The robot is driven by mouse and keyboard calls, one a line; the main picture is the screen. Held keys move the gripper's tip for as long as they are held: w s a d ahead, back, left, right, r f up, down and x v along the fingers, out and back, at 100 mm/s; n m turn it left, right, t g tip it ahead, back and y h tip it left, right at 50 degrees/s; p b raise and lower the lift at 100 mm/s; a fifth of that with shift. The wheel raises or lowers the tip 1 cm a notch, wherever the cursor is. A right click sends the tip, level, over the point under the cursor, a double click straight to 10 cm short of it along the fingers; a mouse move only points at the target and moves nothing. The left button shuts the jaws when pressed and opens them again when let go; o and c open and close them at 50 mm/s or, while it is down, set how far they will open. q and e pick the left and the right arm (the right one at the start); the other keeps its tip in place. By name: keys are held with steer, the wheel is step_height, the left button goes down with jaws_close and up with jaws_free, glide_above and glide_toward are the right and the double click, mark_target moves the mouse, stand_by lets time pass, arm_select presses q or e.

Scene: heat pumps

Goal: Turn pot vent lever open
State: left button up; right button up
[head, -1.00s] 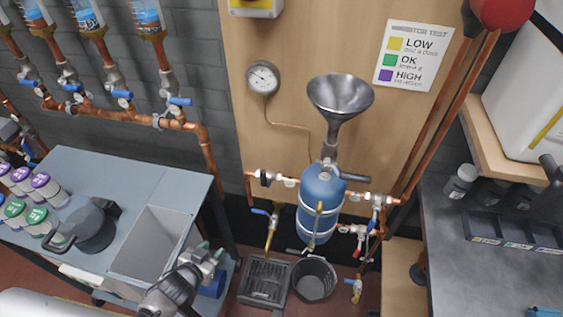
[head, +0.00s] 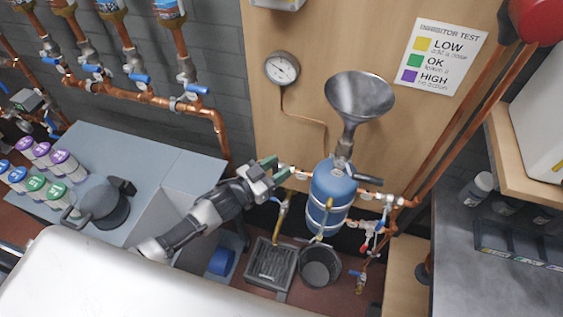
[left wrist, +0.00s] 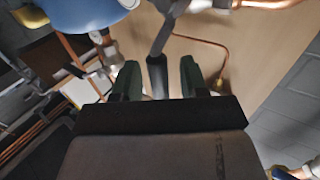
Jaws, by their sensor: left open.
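The blue pot (head: 329,196) hangs on the board's pipework under a grey metal funnel (head: 359,95). A dark lever (head: 368,180) sticks out to the right at the pot's top. My left gripper (head: 272,166) is left of the pot, near the horizontal pipe. In the left wrist view the gripper (left wrist: 157,82) is open, and a dark-sleeved lever (left wrist: 157,72) shows between its fingers; I cannot tell whether they touch. The pot (left wrist: 85,14) is at the upper left there. I cannot tell which lever is the vent. My right gripper is not in view.
A gauge (head: 282,69) and a test chart (head: 444,56) are on the board. A black bucket (head: 320,266) and a grate (head: 271,264) stand below the pot. A bench (head: 95,160) with bottles is left, a dark counter (head: 490,285) right.

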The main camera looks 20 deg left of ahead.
arm_select(q)
steer(key=shift+w+d, duration=0.45)
steer(key=shift+w, duration=0.15)
jaws_close()
